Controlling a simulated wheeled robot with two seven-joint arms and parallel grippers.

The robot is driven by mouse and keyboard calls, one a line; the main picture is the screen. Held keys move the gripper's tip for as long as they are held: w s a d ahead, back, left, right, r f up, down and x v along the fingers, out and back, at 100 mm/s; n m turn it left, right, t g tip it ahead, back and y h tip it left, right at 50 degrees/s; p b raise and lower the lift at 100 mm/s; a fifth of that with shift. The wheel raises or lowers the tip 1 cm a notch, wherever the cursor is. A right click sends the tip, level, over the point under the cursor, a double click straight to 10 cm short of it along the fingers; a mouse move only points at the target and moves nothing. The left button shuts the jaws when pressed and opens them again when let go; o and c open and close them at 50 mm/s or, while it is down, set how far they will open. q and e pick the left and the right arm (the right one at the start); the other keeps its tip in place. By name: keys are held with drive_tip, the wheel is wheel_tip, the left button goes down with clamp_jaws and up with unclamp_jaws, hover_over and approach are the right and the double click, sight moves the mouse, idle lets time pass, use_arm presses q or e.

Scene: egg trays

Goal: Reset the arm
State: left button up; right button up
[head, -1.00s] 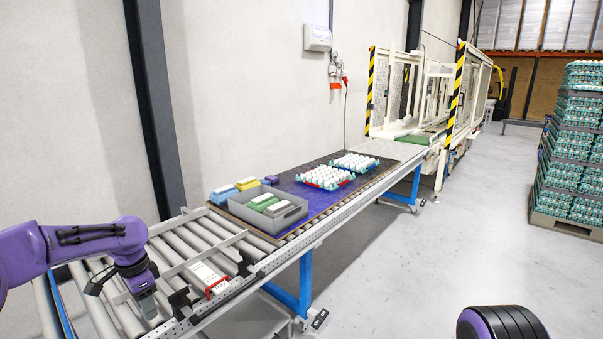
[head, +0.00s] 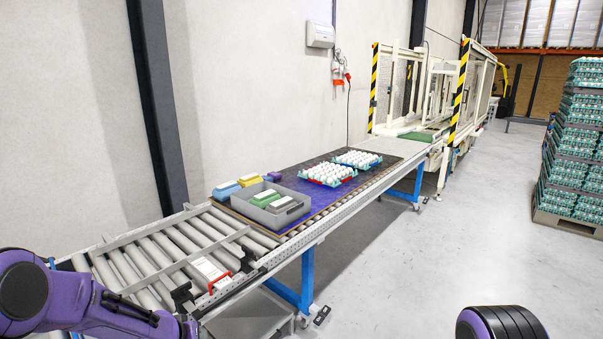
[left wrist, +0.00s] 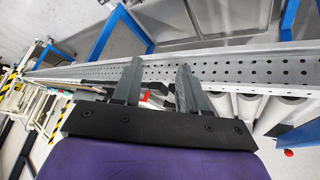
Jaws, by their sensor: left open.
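My left arm (head: 90,305) is at the lower left of the head view, low beside the near end of the roller conveyor. The perforated side rail of the conveyor (left wrist: 230,72) runs just beyond the fingertips. My right gripper is in neither view; a dark and purple part of mine shows at the bottom right of the head view.
A white item with a red edge (head: 210,271) lies on the rollers. A grey crate (head: 264,219) with cartons stands farther along. Two trays of white eggs (head: 327,175) sit on the dark mat (head: 310,197). Stacked egg trays (head: 580,140) stand at right. The floor (head: 420,270) between is clear.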

use_arm(q)
drive_tip(key=s+f+n+y, duration=0.2)
drive_tip(key=s+f+n, duration=0.2)
drive_tip(key=s+f, duration=0.75)
drive_tip(key=s+f+g+y+b, duration=0.1)
drive_tip(key=s+f+g, duration=0.1)
drive_tip(key=s, duration=1.2)
drive_tip(key=s+a+f+g+y+b, duration=0.1)
drive_tip(key=s+f+g, duration=0.1)
drive_tip(key=s, duration=1.2)
drive_tip(key=shift+a+f, duration=0.25)
drive_tip(key=shift+f, duration=0.05)
